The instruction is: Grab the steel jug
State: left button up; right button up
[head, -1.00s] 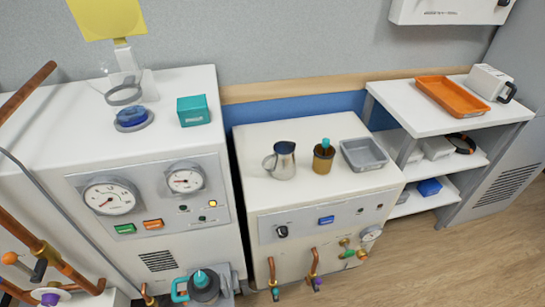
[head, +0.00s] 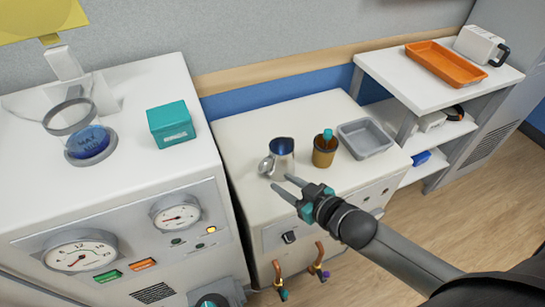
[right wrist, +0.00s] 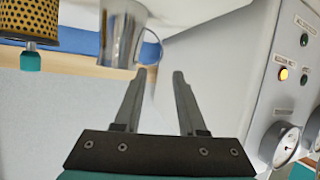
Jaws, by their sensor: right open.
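The steel jug (head: 281,158) stands upright on the white middle cabinet, its handle towards the left in the head view. My right gripper (head: 282,186) is open and empty, just in front of the jug, with its fingers pointing at the jug's lower part. In the right wrist view, which is turned over, the jug (right wrist: 120,35) shows beyond the fingertips of the right gripper (right wrist: 158,74), slightly left of the gap between them. No gripped thing shows between the fingers. My left gripper is out of view.
A taller cabinet (head: 130,187) with gauges and a teal box (head: 171,124) rises on the left. An orange tray (head: 446,66) lies on the shelf unit.

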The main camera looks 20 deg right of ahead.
aim_at(276, 162)
jog(key=b+x, duration=0.2)
jog(key=x, duration=0.6)
jog(key=shift+w+f, duration=0.1)
jog(key=shift+f, duration=0.1)
jog(key=shift+w+a+f+b, duration=0.2)
jog(key=shift+w+b, duration=0.2)
jog(key=shift+w, duration=0.15)
jog(key=b+x, duration=0.1)
jog(key=x, duration=0.3)
jog(key=shift+a+f+b, duration=0.1)
jog(key=shift+a+b, duration=0.1)
jog(key=shift+b, duration=0.2)
jog(key=shift+w+a+f, duration=0.1)
jog(key=shift+w, duration=0.25)
grip_shut()
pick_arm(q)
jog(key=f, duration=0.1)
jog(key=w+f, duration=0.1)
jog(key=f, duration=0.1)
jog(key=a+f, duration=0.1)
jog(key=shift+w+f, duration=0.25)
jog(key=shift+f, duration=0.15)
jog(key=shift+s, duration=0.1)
